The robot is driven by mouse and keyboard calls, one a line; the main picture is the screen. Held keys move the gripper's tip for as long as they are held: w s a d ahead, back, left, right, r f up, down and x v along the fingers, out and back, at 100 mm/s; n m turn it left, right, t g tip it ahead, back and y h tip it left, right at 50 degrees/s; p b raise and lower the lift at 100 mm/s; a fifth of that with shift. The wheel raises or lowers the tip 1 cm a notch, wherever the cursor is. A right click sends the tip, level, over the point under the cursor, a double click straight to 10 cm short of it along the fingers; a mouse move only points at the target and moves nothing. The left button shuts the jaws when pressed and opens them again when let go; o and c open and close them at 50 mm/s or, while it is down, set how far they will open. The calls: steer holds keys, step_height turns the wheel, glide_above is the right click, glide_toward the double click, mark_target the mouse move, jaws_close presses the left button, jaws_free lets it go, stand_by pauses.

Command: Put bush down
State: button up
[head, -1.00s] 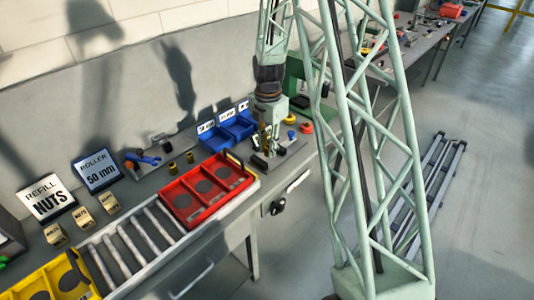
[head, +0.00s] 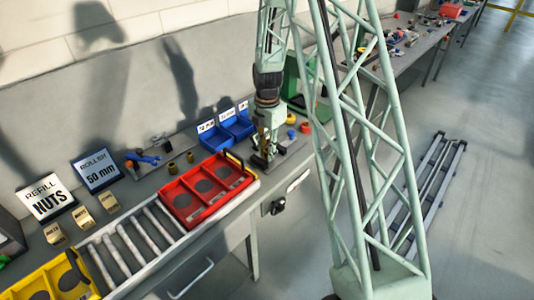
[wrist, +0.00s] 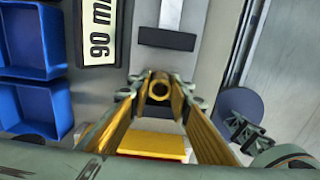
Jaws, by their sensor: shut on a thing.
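The bush (wrist: 159,87) is a small brass ring between the fingertips in the wrist view. Its open bore faces the camera. My gripper (wrist: 159,92) is shut on it with two yellow-sided fingers. In the head view my gripper (head: 262,152) hangs low over the bench, just beyond the far end of the red tray. The bush cannot be made out there. Whether it touches the surface beneath is unclear.
The red tray (head: 163,197) has round dark pads. Blue bins (head: 207,142) stand behind it, left of my gripper in the wrist view. A dark block (wrist: 166,39) and a blue disc (wrist: 240,103) lie near my gripper.

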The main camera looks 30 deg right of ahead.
steer(key=shift+f, duration=0.25)
steer(key=o, duration=0.9)
steer(key=shift+r, duration=0.1)
step_height(320, 180, up, 12)
steer(key=shift+p, duration=0.35)
stand_by(0.5)
stand_by(0.4)
steer(key=shift+r, duration=0.1)
